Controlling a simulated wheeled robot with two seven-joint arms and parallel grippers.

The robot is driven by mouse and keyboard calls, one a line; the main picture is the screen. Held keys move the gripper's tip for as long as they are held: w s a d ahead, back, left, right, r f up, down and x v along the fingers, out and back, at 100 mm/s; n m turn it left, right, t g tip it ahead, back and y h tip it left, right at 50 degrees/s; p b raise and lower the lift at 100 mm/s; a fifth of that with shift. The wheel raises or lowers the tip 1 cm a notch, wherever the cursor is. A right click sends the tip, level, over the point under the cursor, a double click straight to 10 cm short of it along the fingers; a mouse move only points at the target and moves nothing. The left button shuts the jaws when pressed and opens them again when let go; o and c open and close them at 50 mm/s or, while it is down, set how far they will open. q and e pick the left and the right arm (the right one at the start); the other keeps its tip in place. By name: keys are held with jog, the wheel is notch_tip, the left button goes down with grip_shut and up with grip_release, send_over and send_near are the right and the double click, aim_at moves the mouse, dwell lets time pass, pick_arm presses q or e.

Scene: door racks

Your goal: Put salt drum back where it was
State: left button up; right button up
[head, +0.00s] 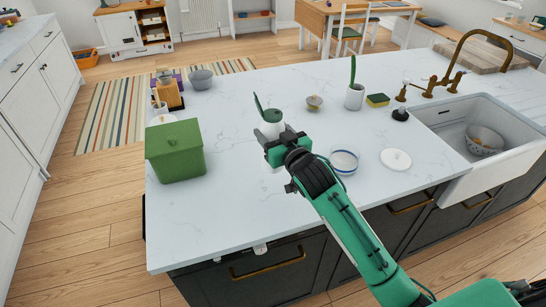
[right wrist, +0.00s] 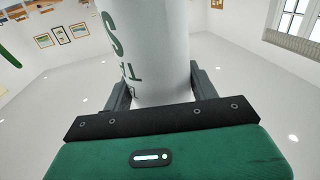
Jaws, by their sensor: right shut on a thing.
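The salt drum is a white cylinder with green lettering, and it fills the upper middle of the right wrist view (right wrist: 152,50). In the head view the drum (head: 266,129) shows as a white body with a green top, partly hidden behind my right gripper (head: 275,148). My right gripper is shut on the drum, with a finger on each side of it in the wrist view. The drum looks upright over the middle of the white counter (head: 230,215); I cannot tell whether its base touches the counter. My left gripper is not in view.
A green bin (head: 175,152) stands at the counter's left. A blue-rimmed bowl (head: 343,161) and white lid (head: 396,159) lie right of my gripper. The sink (head: 450,120) is at right. The front-left counter is clear.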

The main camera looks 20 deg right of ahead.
notch_tip(320, 180, down, 8)
jog(key=shift+f+p, duration=0.2)
jog(key=shift+p, duration=0.4)
jog(key=shift+f, duration=0.45)
jog(key=o, duration=1.4)
jog(key=shift+f, duration=0.1)
jog(key=shift+c, duration=0.2)
jog(key=shift+r, duration=0.2)
jog(key=shift+s+f, duration=0.1)
jog(key=shift+s, duration=0.2)
jog(key=s+d+b, duration=0.2)
jog(key=s+b, duration=0.1)
jog(key=s, duration=0.8)
jog(key=shift+d, duration=0.15)
